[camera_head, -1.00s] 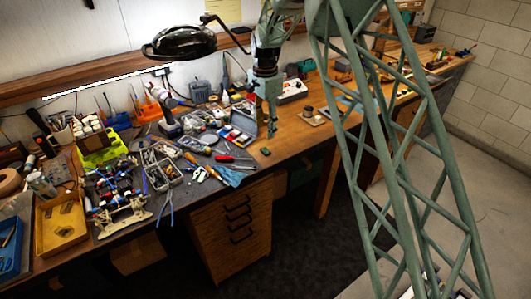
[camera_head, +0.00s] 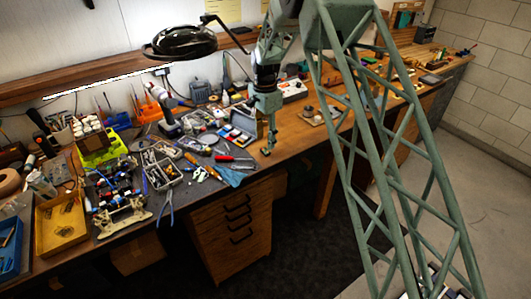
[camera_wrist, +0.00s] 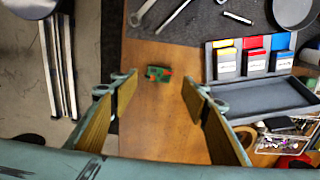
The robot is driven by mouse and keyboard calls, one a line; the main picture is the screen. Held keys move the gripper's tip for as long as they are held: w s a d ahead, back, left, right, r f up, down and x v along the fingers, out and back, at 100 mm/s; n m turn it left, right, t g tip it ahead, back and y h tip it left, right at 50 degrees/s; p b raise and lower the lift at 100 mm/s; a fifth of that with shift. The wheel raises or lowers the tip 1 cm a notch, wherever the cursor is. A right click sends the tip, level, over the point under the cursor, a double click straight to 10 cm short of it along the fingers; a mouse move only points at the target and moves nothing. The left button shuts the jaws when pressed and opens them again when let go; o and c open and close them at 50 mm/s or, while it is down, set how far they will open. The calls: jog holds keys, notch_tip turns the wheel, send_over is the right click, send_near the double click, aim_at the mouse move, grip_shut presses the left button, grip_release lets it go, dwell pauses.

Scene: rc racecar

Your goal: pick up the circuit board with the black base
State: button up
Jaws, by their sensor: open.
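A small green circuit board (camera_wrist: 158,73) with red and dark parts lies flat on the bare wooden bench. Its black base cannot be made out. In the wrist view it sits between the fingertips of my gripper (camera_wrist: 160,80), nearer the left one, with space on both sides. My gripper is open and empty, with its two fingers spread wide. In the head view my gripper (camera_head: 267,147) points down at the board's place near the bench's front edge and mostly hides it. The remaining height above the board is hard to judge.
An open grey case (camera_wrist: 262,97) with blue, red and yellow boxes lies right of the board in the wrist view. Screwdrivers and pliers (camera_head: 169,207) lie left on the dark mat. The wood around the board is clear. The bench's front edge is close.

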aim_at(266, 150)
jog(key=shift+s+f, duration=0.1)
jog(key=shift+f, duration=2.45)
jog(key=c, duration=0.8)
